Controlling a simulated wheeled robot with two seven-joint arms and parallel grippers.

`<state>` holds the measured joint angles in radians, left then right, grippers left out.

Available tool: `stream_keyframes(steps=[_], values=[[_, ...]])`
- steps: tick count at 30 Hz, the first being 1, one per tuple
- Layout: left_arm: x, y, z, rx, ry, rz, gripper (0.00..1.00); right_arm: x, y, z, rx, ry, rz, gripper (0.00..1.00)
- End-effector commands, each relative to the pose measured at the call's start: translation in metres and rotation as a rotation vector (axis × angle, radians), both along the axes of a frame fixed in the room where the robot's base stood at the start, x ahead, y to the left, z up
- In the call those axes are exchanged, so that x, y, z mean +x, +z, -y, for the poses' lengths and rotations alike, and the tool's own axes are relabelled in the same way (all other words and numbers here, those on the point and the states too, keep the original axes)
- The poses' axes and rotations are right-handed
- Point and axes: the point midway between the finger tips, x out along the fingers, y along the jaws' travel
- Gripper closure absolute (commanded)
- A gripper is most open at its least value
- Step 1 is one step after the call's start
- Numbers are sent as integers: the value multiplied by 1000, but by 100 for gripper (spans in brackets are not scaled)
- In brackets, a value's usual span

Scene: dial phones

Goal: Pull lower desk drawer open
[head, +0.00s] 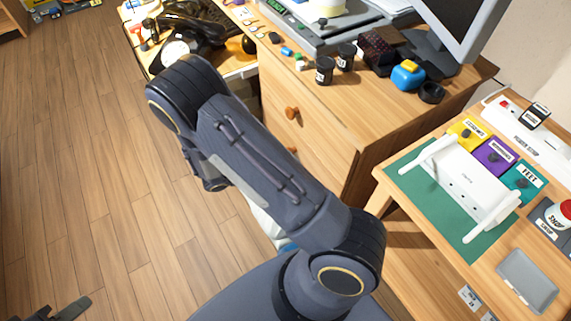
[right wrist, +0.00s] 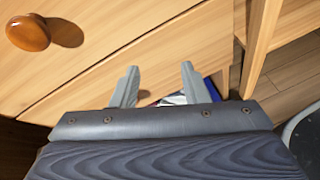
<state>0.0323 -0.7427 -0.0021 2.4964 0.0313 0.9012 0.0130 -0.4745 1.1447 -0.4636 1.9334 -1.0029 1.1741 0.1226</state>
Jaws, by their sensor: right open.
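The wooden desk (head: 335,125) has a drawer front with a round orange-brown knob (head: 292,112). A second knob (head: 293,150) shows lower down, partly behind my right arm. In the right wrist view, a knob (right wrist: 28,33) on a drawer front is at the upper left, and a seam separates that front from the panel below. My right gripper (right wrist: 160,85) is open, its fingers apart in front of the lower panel. A small brown patch between the fingers may be the lower knob; my gripper partly hides it. My right arm hides this gripper in the head view.
A side table (head: 390,185) with a green mat and white router stands right of the desk. Blue and white items (right wrist: 195,92) lie low beyond my right fingers. Wood floor (head: 90,150) is clear at left. A dark part at the bottom left is unclear.

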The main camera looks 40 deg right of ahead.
Motion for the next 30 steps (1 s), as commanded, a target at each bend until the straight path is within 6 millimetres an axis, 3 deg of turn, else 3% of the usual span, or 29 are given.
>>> stream_keyframes(steps=[1,3,9,12,19,30], values=[[0,-18,0,0,0,0,63,7,-27,0,-66,73,-35,59],[0,-29,0,0,0,0,63,18,-48,1,-150,171,-73,59],[0,-54,0,0,0,0,63,46,-94,-4,-346,418,-158,59],[0,-59,0,0,0,0,63,54,-107,-7,-402,495,-181,59],[0,-63,0,0,0,0,63,62,-114,-1,-440,544,-195,59],[0,-71,0,0,0,0,63,77,-114,53,-436,542,-193,59]])
